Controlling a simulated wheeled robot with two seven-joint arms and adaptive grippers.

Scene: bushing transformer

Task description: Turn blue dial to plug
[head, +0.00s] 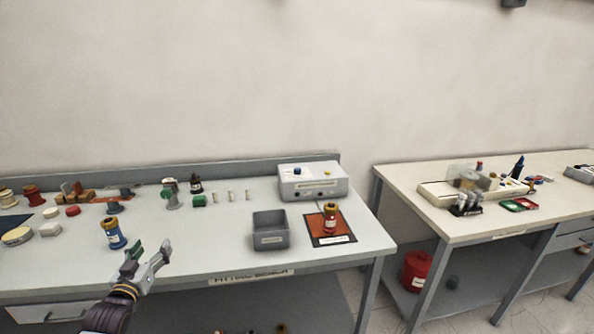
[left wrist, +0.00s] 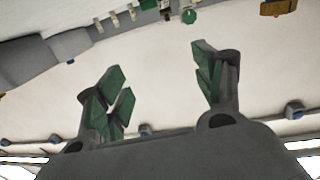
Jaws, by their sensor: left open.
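A small blue dial (head: 297,171) sits on top of a light grey box (head: 318,190) at the back right of the near table. A yellow knob (head: 327,173) is on the same box, to the right of the dial. The dial's pointing direction and any plug marking are too small to read. My left gripper (head: 149,250) is open and empty over the front left of the table, far to the left of the box and nearer the front edge. The left wrist view also shows its fingers (left wrist: 160,75) spread apart with nothing between them. My right gripper is not in view.
A blue spool-like part (head: 113,233) stands just left of my left gripper. A grey bin (head: 270,232) and a red part (head: 330,217) on an orange mat stand in front of the box. Several small parts line the back. A second table (head: 450,200) is at right.

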